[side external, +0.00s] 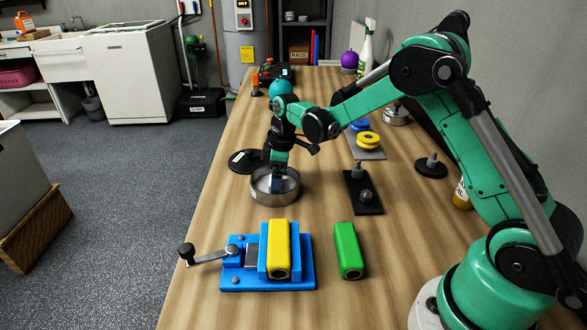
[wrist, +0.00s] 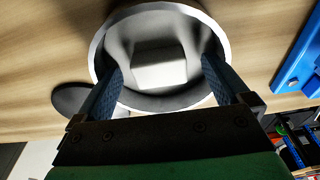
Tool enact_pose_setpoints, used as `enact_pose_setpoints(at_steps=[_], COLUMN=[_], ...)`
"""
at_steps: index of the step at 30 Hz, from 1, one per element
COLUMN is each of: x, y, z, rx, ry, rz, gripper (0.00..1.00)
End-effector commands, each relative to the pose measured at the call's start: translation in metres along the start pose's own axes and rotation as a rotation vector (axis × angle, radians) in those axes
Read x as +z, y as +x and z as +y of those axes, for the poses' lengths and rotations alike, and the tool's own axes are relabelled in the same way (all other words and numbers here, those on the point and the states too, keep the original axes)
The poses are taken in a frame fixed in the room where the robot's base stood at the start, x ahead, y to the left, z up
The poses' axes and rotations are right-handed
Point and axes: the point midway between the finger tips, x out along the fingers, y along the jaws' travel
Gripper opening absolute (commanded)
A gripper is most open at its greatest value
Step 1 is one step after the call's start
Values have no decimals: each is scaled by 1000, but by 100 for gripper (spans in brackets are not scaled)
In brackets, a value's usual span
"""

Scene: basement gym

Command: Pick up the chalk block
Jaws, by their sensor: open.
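A round metal bowl (side external: 275,201) stands on the wooden table, left of centre in the side view. In the wrist view, the bowl (wrist: 222,38) holds a pale, boxy block (wrist: 160,69), which looks like the chalk block. The bowl wall hides the block in the side view. My gripper (side external: 277,186) points down into the bowl. In the wrist view, my open gripper (wrist: 163,74) has one blue finger on each side of the block, with gaps to it. I cannot tell how deep the fingertips reach.
A blue vise (side external: 305,278) with a yellow block (side external: 278,252) stands in front of the bowl, with a green block (side external: 348,252) to its right. A black disc (side external: 242,162) lies behind the bowl. A black plate with knobs (side external: 361,205) stands right of it.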

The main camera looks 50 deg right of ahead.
Motion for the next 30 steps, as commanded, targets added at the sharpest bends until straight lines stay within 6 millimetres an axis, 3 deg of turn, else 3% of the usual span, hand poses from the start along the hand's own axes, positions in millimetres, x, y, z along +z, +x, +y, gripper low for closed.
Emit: enact_pose_setpoints(at_steps=[4,13,23,26,30], x=[0,0,-1,-2,-6], y=[0,0,-4,-12,-38], z=[0,0,0,0,0], rx=[0,0,0,0,0], ry=[0,0,0,0,0], rz=[0,0,0,0,0], gripper=[96,11,8,8,8])
